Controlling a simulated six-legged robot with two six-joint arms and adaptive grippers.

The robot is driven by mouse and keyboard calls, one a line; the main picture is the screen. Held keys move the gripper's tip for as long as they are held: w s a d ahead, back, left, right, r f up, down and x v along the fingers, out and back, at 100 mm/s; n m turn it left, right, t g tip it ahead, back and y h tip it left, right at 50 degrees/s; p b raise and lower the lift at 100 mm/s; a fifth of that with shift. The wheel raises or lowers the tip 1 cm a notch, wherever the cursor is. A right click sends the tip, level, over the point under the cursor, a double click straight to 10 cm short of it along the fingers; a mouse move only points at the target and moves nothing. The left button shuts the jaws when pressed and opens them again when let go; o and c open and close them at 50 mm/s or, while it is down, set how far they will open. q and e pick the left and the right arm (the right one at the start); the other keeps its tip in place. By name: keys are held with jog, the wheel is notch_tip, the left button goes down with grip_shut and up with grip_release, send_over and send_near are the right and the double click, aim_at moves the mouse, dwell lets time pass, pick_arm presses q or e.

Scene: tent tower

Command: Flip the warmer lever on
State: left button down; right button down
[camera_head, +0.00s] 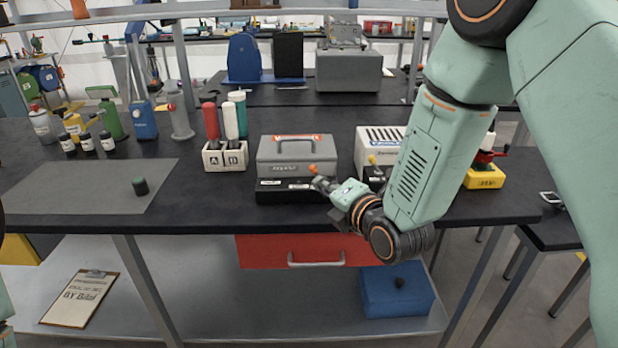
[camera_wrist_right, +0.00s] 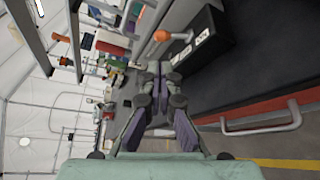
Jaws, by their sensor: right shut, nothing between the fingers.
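A grey lidded box (camera_head: 290,156) with a top handle stands on a black base (camera_head: 287,196) near the bench's front edge; I take it as the warmer, but its label is too small to read. An orange-tipped lever (camera_head: 312,168) sits at its front right. In the right wrist view the lever's orange knob (camera_wrist_right: 161,36) sticks out from the black base (camera_wrist_right: 215,45). My right gripper (camera_head: 320,184) is shut and empty, just below and right of the knob. In the wrist view its fingertips (camera_wrist_right: 158,72) appear apart from the knob. My left gripper is out of view.
A white vented box (camera_head: 378,140) with a yellow knob stands right of the grey box, partly behind my arm. A bottle rack (camera_head: 225,156) stands to its left. A red drawer (camera_head: 270,250) with a bar handle is below. The grey mat (camera_head: 85,186) is mostly clear.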

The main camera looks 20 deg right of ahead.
aim_at(315, 168)
jog(key=x, duration=0.6)
jog(key=shift+w+f, duration=0.15)
jog(key=shift+w, duration=0.2)
jog(key=shift+s+d+r+m+t+b, duration=0.1)
jog(key=shift+d+r+m+t+b, duration=0.15)
jog(key=shift+m+b, duration=0.45)
jog(key=shift+s+d+m+t+y+b, duration=0.1)
jog(key=shift+d+m+t+y+b, duration=0.2)
jog(key=shift+m+t+y+b, duration=0.3)
jog(key=m+t+b, duration=0.1)
jog(key=m, duration=0.1)
jog(key=d+m+b, duration=0.1)
jog(key=m, duration=0.1)
jog(key=shift+s+d+r+t+b, duration=0.15)
jog(key=shift+s+d+t+b, duration=0.05)
jog(key=shift+t+b, duration=0.15)
jog(key=shift+s+d+m+t+b, duration=0.15)
jog(key=shift+m+t+b, duration=0.1)
jog(key=shift+m, duration=0.3)
jog(key=shift+w+d+m+t+b, duration=0.15)
jog(key=shift+m+t+b, duration=0.1)
jog(key=shift+m, duration=0.3)
jog(key=shift+s+r, duration=0.1)
jog(key=shift+r, duration=0.05)
jog(key=shift+d, duration=0.1)
jog(key=shift+s, duration=0.15)
